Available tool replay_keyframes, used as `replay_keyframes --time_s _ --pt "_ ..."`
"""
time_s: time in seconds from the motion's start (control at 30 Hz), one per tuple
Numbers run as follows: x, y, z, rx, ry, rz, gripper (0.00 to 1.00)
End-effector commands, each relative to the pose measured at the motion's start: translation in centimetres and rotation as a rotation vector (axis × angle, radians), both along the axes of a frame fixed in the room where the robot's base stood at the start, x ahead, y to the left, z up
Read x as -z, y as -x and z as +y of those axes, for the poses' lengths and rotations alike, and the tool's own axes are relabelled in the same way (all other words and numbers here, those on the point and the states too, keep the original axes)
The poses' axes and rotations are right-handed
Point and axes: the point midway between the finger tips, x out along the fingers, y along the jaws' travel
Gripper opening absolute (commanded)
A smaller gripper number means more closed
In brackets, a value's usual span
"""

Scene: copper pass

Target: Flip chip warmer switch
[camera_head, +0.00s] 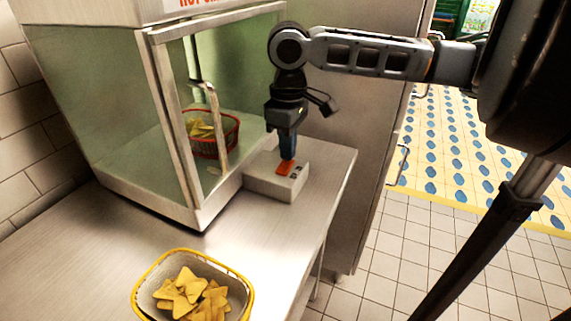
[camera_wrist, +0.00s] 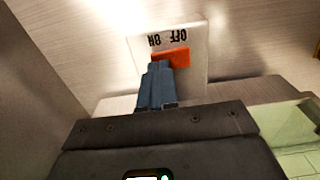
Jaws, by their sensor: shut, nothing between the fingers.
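The chip warmer (camera_head: 110,110) is a glass-sided metal cabinet on the steel counter. Its switch box (camera_head: 262,183) is a small pale block beside its right front corner. An orange switch (camera_head: 286,168) is on top of the box; in the wrist view the orange switch (camera_wrist: 181,56) lies beside upside-down ON and OFF labels (camera_wrist: 167,40). My gripper (camera_head: 287,156) is shut and empty, pointing down with its blue fingertips at the switch. In the wrist view the fingertips (camera_wrist: 159,68) overlap the switch's left part, and I cannot tell whether they touch it or which way it is set.
A yellow-rimmed basket of chips (camera_head: 146,302) stands at the counter's front. A red basket (camera_head: 228,138) with chips is inside the warmer, behind a metal handle (camera_head: 217,120). A tall steel cabinet (camera_head: 360,125) stands right behind the counter. Tiled floor is open at the right.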

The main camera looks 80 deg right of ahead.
Motion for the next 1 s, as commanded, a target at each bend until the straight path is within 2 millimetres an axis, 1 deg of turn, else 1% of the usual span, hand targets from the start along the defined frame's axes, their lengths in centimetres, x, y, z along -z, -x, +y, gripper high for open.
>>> replay_keyframes --time_s 0.8,1.0 --pt "1.2 0.0 0.0 0.0 -0.001 0.0 0.0" --pt "0.7 0.0 0.0 0.0 -0.001 0.0 0.0"
